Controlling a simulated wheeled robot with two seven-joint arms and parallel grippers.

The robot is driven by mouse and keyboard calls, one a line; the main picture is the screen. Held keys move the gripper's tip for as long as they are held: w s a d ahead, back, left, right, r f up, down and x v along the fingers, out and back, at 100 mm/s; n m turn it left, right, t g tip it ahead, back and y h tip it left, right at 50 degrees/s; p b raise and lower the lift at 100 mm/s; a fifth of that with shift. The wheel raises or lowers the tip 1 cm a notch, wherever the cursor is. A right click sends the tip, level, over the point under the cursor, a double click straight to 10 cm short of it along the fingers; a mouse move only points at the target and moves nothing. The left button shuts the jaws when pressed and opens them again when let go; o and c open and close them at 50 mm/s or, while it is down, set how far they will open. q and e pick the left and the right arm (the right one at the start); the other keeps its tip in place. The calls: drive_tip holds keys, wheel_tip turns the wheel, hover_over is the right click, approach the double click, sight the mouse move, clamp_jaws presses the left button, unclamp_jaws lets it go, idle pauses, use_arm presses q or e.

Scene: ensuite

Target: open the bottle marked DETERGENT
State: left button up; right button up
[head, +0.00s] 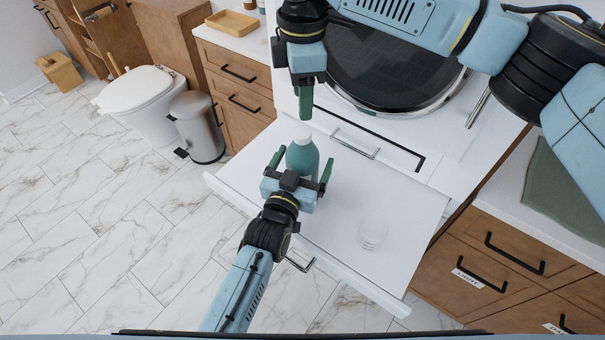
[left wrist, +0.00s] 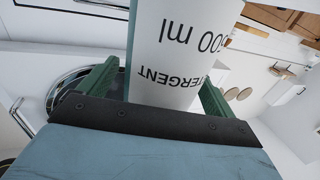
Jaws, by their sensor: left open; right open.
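The DETERGENT bottle (head: 303,157) stands upright, teal with a white cap (head: 302,132), on the white pulled-out shelf (head: 400,215). In the left wrist view its white label (left wrist: 185,45) shows "ERGENT" and "00 ml", upside down. My left gripper (head: 302,164) is open, with its green fingers on either side of the bottle body; whether they touch it I cannot tell. My right gripper (head: 305,116) is open and points down just above the cap, apart from it. Its fingers overlap in the head view, so the gap between them is hidden.
A clear glass (head: 372,235) stands on the shelf to the right of the bottle. A round dark appliance door (head: 392,62) is behind. A steel bin (head: 197,127) and toilet (head: 140,95) stand at left. A green cloth (head: 565,190) lies on the right counter.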

use_arm(q)
drive_tip(key=shift+w+d, duration=0.25)
drive_tip(key=shift+w, duration=0.35)
